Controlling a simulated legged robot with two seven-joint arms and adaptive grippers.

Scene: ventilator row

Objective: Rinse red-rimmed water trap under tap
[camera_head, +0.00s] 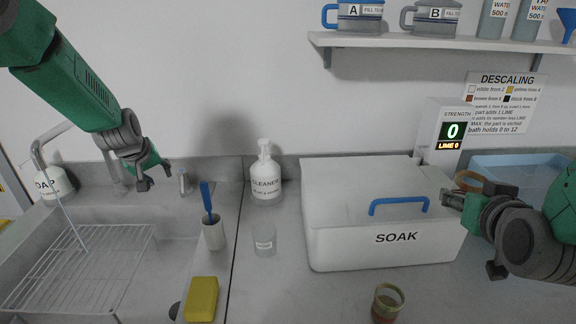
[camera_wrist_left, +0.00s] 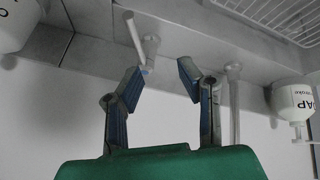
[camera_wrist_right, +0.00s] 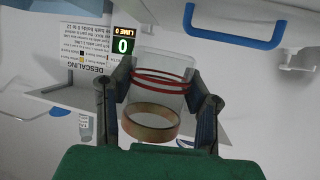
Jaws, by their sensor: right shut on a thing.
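The red-rimmed water trap (camera_wrist_right: 162,80) is a clear cup with red rings at one end and a tan-brown band (camera_wrist_right: 150,122) near my gripper. My right gripper (camera_wrist_right: 158,105) is shut around it, right of the SOAK bath in the head view, where the trap is mostly hidden. My left gripper (camera_head: 155,178) is open and empty above the sink's back edge, left of a small tap lever (camera_head: 185,183); its fingers are apart in the left wrist view (camera_wrist_left: 155,72). The tap spout (camera_head: 38,150) arches over the sink, and a thin pale stream (camera_head: 72,222) falls from it.
The sink holds a wire rack (camera_head: 80,270). A yellow sponge (camera_head: 201,299), brush cup (camera_head: 213,234), clear beaker (camera_head: 264,240) and cleaner bottle (camera_head: 265,180) stand nearby. The SOAK bath (camera_head: 385,250) has a blue handle. A yellow-rimmed jar (camera_head: 387,303) stands in front.

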